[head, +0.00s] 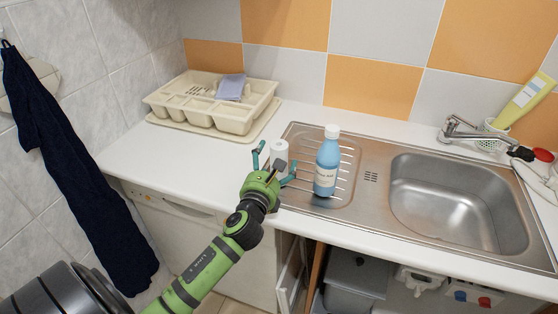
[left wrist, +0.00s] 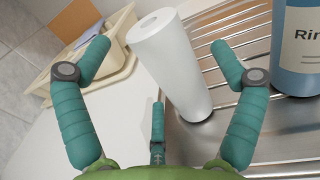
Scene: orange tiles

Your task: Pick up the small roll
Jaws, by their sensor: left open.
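The small roll (left wrist: 172,68) is white and stands upright, with a small hole in its top. In the left wrist view it is just beyond my open left gripper (left wrist: 158,60), slightly right of centre between the fingers. In the head view the roll (head: 279,148) stands at the left edge of the sink's drainer, partly hidden by the gripper. My left gripper (head: 274,163) is open and empty, its teal fingers spread on the near side of the roll. I cannot tell whether any finger touches it. My right gripper is not in view.
A blue bottle (head: 327,165) with a white cap stands on the ribbed drainer (head: 345,188), close right of the roll. A cream dish rack (head: 238,118) is at the back left. The sink basin (head: 445,200) is empty. The counter (head: 150,150) front left is clear.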

